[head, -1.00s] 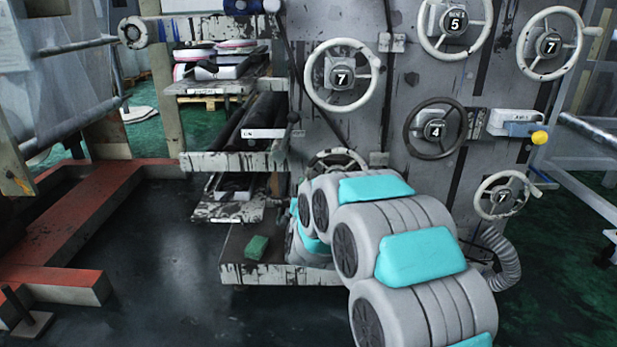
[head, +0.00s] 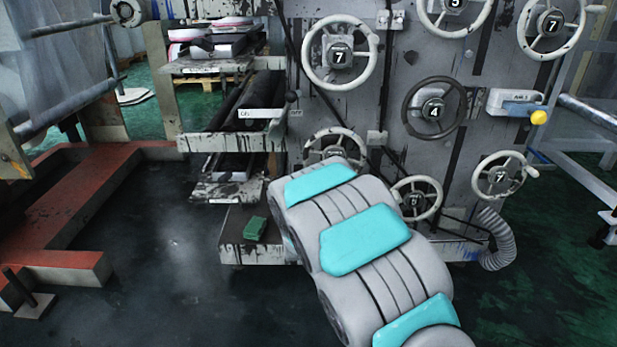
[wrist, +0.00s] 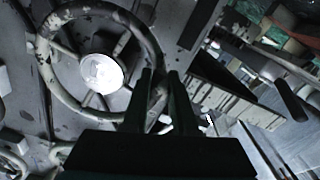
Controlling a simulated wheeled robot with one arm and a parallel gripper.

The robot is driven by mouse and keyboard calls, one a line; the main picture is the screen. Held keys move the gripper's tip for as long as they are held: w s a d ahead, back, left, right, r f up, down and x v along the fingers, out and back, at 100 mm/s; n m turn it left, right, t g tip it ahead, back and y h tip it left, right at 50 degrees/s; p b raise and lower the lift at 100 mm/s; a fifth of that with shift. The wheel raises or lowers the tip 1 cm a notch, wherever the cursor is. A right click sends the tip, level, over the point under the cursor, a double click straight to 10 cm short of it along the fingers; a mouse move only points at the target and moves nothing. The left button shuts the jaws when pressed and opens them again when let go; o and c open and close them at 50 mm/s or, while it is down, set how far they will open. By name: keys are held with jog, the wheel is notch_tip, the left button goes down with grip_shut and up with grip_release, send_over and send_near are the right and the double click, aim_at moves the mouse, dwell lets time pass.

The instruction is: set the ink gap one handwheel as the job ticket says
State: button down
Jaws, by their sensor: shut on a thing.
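My gripper (wrist: 163,74) shows in the wrist view with its two dark fingers close together at the right side of a pale, worn handwheel (wrist: 45,70). It is shut on that wheel's rim. The hub is washed out white, so I cannot read its number. In the head view my arm hides the gripper. The arm reaches toward a partly covered pale handwheel (head: 312,142) low on the grey panel; this seems to be the held one. Other handwheels are a pale one reading 7 (head: 311,55) above and a dark one reading 4 (head: 408,110). I cannot tell any wheel's name.
More pale handwheels sit at top (head: 485,20), top right (head: 526,35), lower right (head: 480,177) and lower middle (head: 397,203). A yellow knob (head: 539,117) sticks out at right. A green block (head: 254,228) lies on a low ledge. A red-topped frame (head: 60,215) bounds the left floor.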

jog(key=shift+f, duration=0.1)
jog(key=c, duration=0.7)
grip_release()
jog(key=s, duration=0.7)
jog(key=shift+s+a+b, duration=0.3)
jog(key=shift+s+b, duration=0.05)
jog(key=shift+s, duration=0.05)
jog(key=s+d+m+g, duration=0.1)
jog(key=s+d+g, duration=0.2)
jog(key=s, duration=1.3)
jog(key=s+d+m+g, duration=0.1)
jog(key=s+d+g, duration=0.2)
jog(key=s+g, duration=0.7)
jog(key=s+d+g+y, duration=0.1)
jog(key=s+d+g, duration=0.2)
jog(key=s, duration=2.1)
jog(key=g, duration=0.3)
jog(key=shift+s+m+g, duration=0.15)
jog(key=shift+m+g, duration=0.25)
